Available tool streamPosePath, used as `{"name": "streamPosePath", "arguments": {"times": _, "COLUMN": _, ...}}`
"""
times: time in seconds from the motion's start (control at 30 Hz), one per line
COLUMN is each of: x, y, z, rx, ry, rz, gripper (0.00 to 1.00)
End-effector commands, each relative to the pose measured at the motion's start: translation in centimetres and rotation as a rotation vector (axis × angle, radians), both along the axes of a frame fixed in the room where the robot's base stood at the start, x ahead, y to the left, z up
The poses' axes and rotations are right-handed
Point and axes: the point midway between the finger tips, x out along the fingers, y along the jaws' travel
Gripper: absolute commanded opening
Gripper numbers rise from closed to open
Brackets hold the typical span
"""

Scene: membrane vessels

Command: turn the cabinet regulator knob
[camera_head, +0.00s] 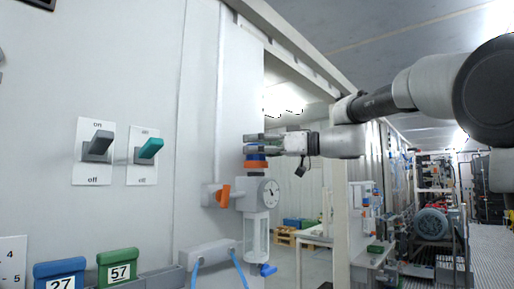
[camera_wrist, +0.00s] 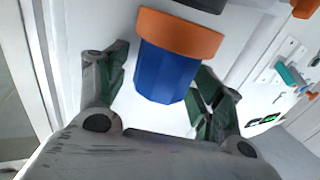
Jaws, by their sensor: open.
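The regulator knob is a blue ribbed cap (camera_wrist: 165,75) under an orange ring (camera_wrist: 180,33) in the wrist view. In the head view the blue and orange knob (camera_head: 256,163) tops a white regulator with a round gauge (camera_head: 268,192). My gripper (camera_head: 262,143) reaches in from the right at knob height, partly hiding its top. In the wrist view my gripper's fingers (camera_wrist: 162,78) are open, one on each side of the blue cap. A gap shows between the cap and each finger.
An orange valve handle (camera_head: 223,195) sits left of the gauge, and a blue one (camera_head: 267,270) is below. Grey (camera_head: 98,146) and teal (camera_head: 149,150) switches are on the wall panel at left. A grey post (camera_head: 341,210) stands right of the regulator, below my arm.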

Motion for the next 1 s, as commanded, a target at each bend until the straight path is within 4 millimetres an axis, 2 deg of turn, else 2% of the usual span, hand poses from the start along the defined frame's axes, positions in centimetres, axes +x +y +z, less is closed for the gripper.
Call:
{"name": "streamPosePath", "arguments": {"times": 0.17, "x": 0.01, "y": 0.0, "z": 0.0, "rx": 0.0, "ry": 0.0, "rz": -0.001, "gripper": 0.67}}
{"name": "streamPosePath", "arguments": {"times": 0.27, "x": 0.01, "y": -0.02, "z": 0.0, "rx": 0.0, "ry": 0.0, "rz": -0.001, "gripper": 0.53}}
{"name": "streamPosePath", "arguments": {"times": 0.43, "x": 0.0, "y": -0.03, "z": 0.0, "rx": -0.001, "ry": 0.0, "rz": -0.001, "gripper": 0.22}}
{"name": "streamPosePath", "arguments": {"times": 0.73, "x": -0.09, "y": -0.01, "z": 0.04, "rx": 0.0, "ry": -0.001, "rz": -0.023, "gripper": 0.21}}
{"name": "streamPosePath", "arguments": {"times": 1.0, "x": -0.23, "y": 0.07, "z": 0.08, "rx": 0.001, "ry": -0.001, "rz": -0.161, "gripper": 0.21}}
